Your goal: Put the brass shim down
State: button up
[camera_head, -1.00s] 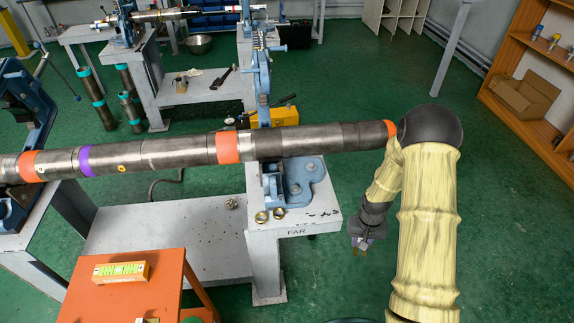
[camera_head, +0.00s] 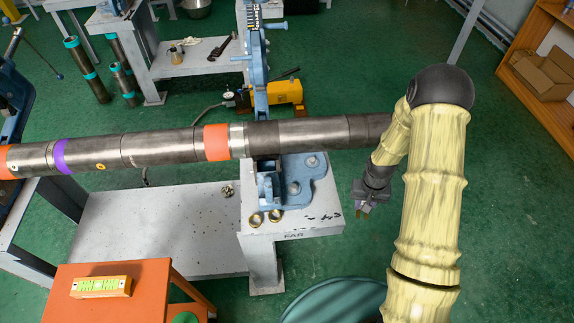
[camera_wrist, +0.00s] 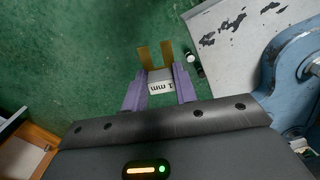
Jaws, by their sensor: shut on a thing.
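My gripper (camera_head: 366,201) is right of the white stand marked FAR (camera_head: 293,240), beyond its right edge over the green floor. In the wrist view, its two purple fingers (camera_wrist: 160,84) are shut on the brass shim (camera_wrist: 144,59). The shim is forked, with two brass prongs pointing away from my gripper and a white label reading "1 mm". In the head view the shim (camera_head: 366,211) is a small brass tip below the fingers, with clear air around it.
A long steel pipe (camera_head: 310,133) lies across the blue vise (camera_head: 295,180) on the stand. Two brass rings (camera_head: 256,218) sit at the stand's front left. An orange table (camera_head: 130,290) with a level (camera_head: 101,287) is at lower left. A teal round object (camera_head: 335,302) is at bottom centre.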

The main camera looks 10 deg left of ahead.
jog(key=a+n+b, duration=0.1)
jog(key=a+b, duration=0.1)
jog(key=a+r+n+b, duration=0.1)
jog(key=a+b, duration=0.1)
jog(key=a, duration=0.1)
jog(key=a+r+n+b, duration=0.1)
jog(key=a+b, duration=0.1)
jog(key=shift+w+a+n+b, duration=0.35)
jog(key=shift+a+n, duration=0.05)
jog(key=s+a+r+n+b, duration=0.2)
jog(key=a+r+n+b, duration=0.2)
jog(key=a, duration=0.3)
jog(key=shift+s, duration=0.2)
send_over(315, 214)
jog(key=shift+f+b, duration=0.45)
jog(key=shift+f, duration=2.7)
jog(key=shift+f, duration=1.9)
